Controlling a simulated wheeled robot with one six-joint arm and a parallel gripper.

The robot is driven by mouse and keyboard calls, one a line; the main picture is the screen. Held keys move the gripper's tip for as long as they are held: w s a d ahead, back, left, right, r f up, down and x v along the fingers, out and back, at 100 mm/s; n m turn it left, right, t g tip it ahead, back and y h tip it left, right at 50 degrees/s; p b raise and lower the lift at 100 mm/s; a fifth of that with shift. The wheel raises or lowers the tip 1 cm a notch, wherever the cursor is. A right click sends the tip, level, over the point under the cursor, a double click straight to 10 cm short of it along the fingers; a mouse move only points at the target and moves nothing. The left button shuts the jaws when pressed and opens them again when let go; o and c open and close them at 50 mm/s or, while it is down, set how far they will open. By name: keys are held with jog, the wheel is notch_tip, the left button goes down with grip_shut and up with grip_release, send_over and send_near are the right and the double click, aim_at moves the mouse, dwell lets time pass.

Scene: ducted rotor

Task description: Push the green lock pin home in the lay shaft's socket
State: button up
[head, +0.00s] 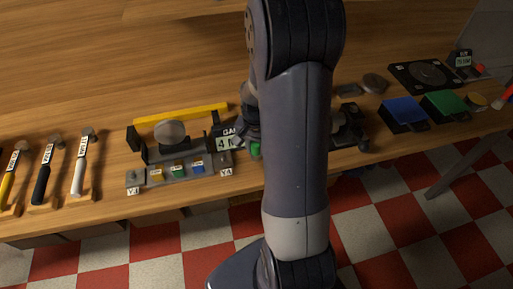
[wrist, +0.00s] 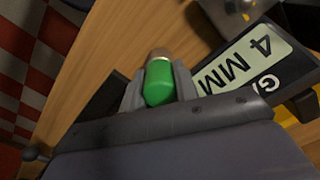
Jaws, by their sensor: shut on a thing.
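My gripper (wrist: 158,72) is shut on the green lock pin (wrist: 160,90) in the wrist view. The pin's rounded green body sits between the two grey fingers, with a pale ring and a brownish end beyond it. In the head view a bit of green, likely the pin (head: 255,149), shows beside my arm, right of the grey fixture. My arm covers most of the gripper there. I cannot make out the lay shaft or its socket in either view, nor tell whether the pin touches anything beyond the fingers.
A grey fixture (head: 190,176) with a round disc (head: 170,132) and coloured blocks stands left of my arm. A "4 MM" gauge sign (wrist: 250,58) is close to the gripper. Blue (head: 403,110) and green (head: 444,104) boxes lie right. The bench's front edge is near.

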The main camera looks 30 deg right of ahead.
jog(key=shift+c, duration=0.8)
jog(key=shift+r+p, duration=0.5)
jog(key=shift+r, duration=0.2)
jog(key=shift+r+p, duration=1.65)
jog(key=shift+r, duration=0.5)
